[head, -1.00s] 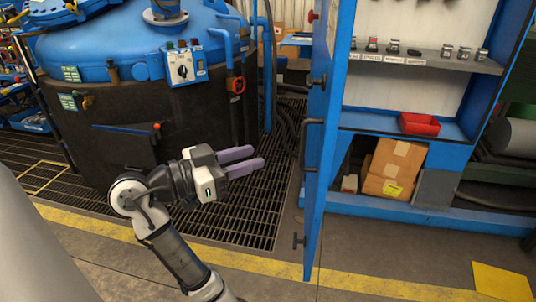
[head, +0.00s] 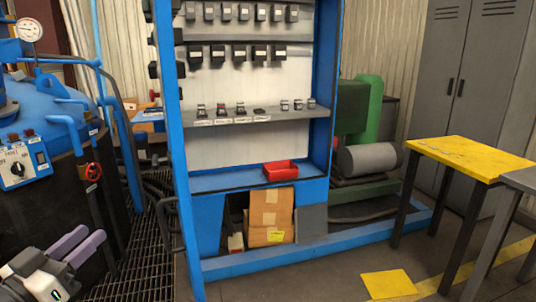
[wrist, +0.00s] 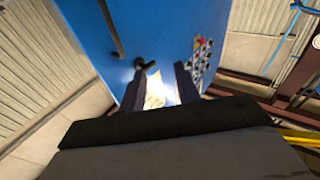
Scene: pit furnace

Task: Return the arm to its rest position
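My gripper (head: 92,237) is at the lower left of the head view, its two purple fingers pointing up and to the right. A gap shows between the fingers and nothing is held. In the wrist view the two dark fingers (wrist: 160,88) stand apart, with a blue panel with a black handle and knob (wrist: 145,63) beyond them. Most of my arm is outside the head view.
The blue cabinet (head: 258,181) stands open, with a red bin (head: 281,171) and cardboard boxes (head: 270,212). The blue furnace (head: 60,98) is left. A yellow table (head: 465,157) and grey lockers (head: 468,75) are right.

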